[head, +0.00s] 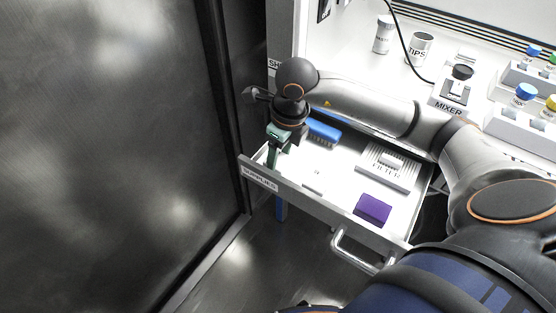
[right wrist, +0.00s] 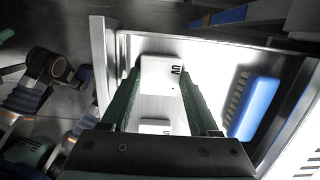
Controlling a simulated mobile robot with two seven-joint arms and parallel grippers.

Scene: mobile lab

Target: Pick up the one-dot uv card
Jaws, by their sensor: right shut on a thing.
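My right gripper (head: 272,164) reaches down into the open drawer at its front left corner. In the right wrist view its two green fingers (right wrist: 160,78) are shut on a white card (right wrist: 161,74) with dark marks near its right edge. In the head view this card is hidden by the gripper. A second small white card (head: 314,180) lies flat on the drawer floor right of the gripper. It seems to show between the fingers in the right wrist view (right wrist: 155,127). My left gripper is not in view.
The drawer front (head: 262,180) is labelled SUPPLIES. The drawer also holds a blue brush (head: 324,131), a FILTER box (head: 388,167) and a purple box (head: 373,208). A mixer (head: 452,97) and bottle racks stand on the counter behind. A dark wall is close on the left.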

